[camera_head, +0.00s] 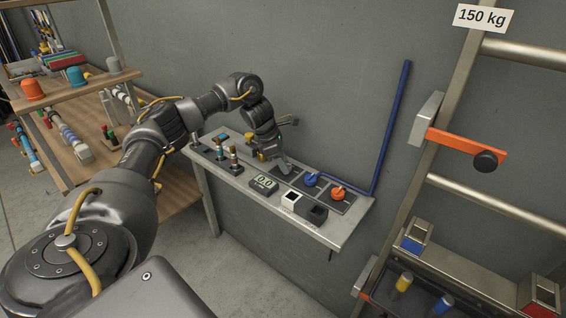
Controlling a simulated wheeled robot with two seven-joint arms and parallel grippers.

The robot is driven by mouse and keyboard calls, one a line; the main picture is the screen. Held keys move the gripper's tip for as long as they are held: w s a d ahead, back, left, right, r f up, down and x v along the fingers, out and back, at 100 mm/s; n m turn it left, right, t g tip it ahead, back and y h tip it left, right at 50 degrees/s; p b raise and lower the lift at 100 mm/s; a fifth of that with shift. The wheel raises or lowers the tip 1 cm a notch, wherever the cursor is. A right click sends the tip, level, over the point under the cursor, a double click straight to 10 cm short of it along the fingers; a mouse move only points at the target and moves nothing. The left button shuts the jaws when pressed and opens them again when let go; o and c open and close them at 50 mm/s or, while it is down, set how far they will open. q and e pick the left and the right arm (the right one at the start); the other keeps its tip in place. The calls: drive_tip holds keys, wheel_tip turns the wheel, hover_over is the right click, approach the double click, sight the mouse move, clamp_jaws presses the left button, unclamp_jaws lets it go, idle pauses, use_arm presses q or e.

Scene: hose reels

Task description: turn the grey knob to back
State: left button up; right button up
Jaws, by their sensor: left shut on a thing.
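My left gripper (281,162) reaches over the narrow grey bench and points down at the leftmost dark plate in a row. It is shut on the grey knob there. The knob is largely hidden by the fingers, so I cannot tell which way it points. To its right, a blue knob (311,180) and an orange knob (338,192) sit on their own dark plates. My right gripper is not in view.
A small display (264,184) reading about 0.0 and a white and a black block (291,200) stand in front of the knobs. Upright fittings (234,160) stand at the bench's left. A blue pipe (392,125) rises behind, and a ladder-like rack (440,135) stands right.

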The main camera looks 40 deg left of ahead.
use_arm(q)
drive_tip(key=o, duration=1)
drive_tip(key=shift+r, duration=0.1)
drive_tip(key=shift+a+r, duration=0.15)
drive_tip(key=shift+r, duration=0.15)
drive_tip(key=p+v, duration=0.2)
drive_tip(key=v, duration=0.8)
